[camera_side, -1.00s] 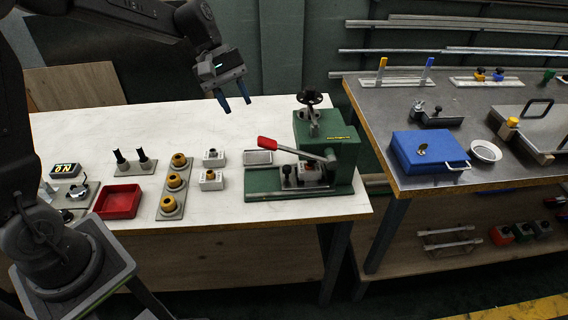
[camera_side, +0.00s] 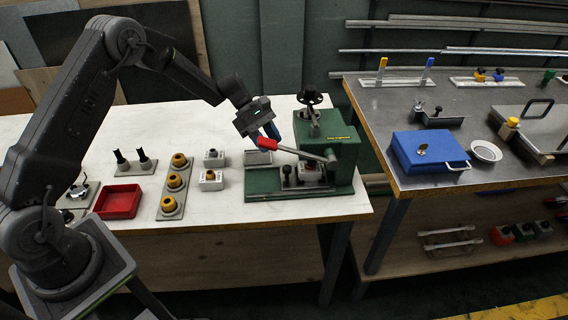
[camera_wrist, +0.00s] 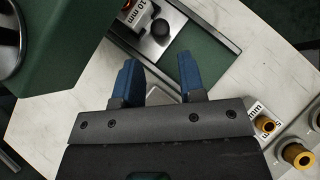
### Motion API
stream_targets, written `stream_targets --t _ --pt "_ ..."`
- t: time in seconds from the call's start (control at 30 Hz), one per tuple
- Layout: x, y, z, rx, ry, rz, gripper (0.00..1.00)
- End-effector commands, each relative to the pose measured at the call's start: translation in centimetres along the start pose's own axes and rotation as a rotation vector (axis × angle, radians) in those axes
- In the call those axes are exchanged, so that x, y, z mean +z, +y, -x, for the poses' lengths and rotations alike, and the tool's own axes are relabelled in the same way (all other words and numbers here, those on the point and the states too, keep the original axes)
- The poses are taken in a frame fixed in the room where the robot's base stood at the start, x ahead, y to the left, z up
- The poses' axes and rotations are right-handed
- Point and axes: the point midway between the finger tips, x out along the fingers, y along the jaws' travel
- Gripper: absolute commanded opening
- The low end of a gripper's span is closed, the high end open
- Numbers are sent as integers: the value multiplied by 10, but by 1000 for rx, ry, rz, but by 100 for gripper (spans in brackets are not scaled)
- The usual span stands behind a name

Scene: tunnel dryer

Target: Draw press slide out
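The green press (camera_side: 325,150) stands at the right end of the white table, with a handwheel on top and a red-handled lever (camera_side: 267,144) reaching left. Its slide carries a black knob (camera_side: 286,170) and a light block (camera_side: 310,174) at the press's front. The wrist view shows the knob (camera_wrist: 160,25) and part of the labelled block (camera_wrist: 136,12) at the top, beyond my fingers. My gripper (camera_side: 269,132) is above the press's left part, close to the lever's red handle in the side view. In the wrist view its blue fingers (camera_wrist: 160,78) are apart with nothing held.
A grey-topped pad (camera_side: 258,157) lies behind the press's left end. Two white blocks (camera_side: 211,179), a plate with several brass-coloured parts (camera_side: 171,191) and a red tray (camera_side: 118,202) stand to the left. A metal table (camera_side: 440,180) with a blue box adjoins at right.

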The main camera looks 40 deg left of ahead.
Motion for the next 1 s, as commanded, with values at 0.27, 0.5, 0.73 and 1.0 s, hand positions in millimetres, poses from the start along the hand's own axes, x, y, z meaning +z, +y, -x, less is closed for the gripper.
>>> stream_targets --t 0.27,0.5,0.73,1.0 --pt "0 -1 -54 -2 1 -2 37" --pt "0 0 -75 0 1 -2 37" --pt "0 0 -77 2 1 -2 37" --pt "0 0 -77 1 1 -2 20"
